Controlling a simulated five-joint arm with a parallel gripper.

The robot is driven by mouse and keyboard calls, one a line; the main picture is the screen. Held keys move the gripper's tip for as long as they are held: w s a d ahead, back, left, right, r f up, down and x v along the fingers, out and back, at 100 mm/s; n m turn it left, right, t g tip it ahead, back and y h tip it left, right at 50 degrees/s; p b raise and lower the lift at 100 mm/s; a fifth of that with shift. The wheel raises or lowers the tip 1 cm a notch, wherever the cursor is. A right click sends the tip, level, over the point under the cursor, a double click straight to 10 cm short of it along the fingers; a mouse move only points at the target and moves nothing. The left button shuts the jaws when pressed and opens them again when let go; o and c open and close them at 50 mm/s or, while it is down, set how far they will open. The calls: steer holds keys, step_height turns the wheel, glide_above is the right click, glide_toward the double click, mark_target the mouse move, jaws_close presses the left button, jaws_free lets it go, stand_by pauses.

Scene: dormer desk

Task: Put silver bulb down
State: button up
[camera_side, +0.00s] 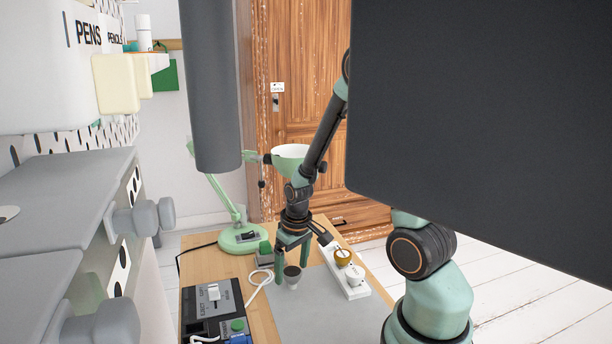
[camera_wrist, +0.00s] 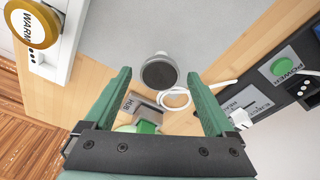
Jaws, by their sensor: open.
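The silver bulb (camera_side: 292,277) appears to stand on the grey mat, dark face up, with a paler body below. In the wrist view the silver bulb (camera_wrist: 158,72) shows as a dark disc with a pale rim, centred between and a little beyond the fingertips. My gripper (camera_side: 293,284) points down around the bulb in the side view. In the wrist view my gripper (camera_wrist: 160,78) has its two green fingers spread wide, with clear gaps between them and the bulb.
A white strip (camera_side: 349,290) at the right holds a gold bulb (camera_side: 343,257), labelled WARM, and a white bulb (camera_side: 355,273). A hub (camera_wrist: 150,108) with a pale cable lies near the bulb. A control panel (camera_side: 212,299) and a green lamp (camera_side: 243,238) stand left. The grey mat (camera_side: 315,325) is mostly clear.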

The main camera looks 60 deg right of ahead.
mark_target(296, 275)
steer(key=shift+r, duration=0.1)
step_height(296, 275, up, 12)
steer(key=s, duration=0.2)
steer(key=s+a+r+n+t, duration=0.1)
steer(key=a+r, duration=0.3)
steer(key=a, duration=0.4)
steer(key=a+r+n+t, duration=0.2)
steer(key=a+r, duration=0.3)
steer(key=a, duration=0.3)
steer(key=shift+s+r+t+y, duration=0.2)
steer(key=shift+s+t+y, duration=0.2)
steer(key=shift+t, duration=0.2)
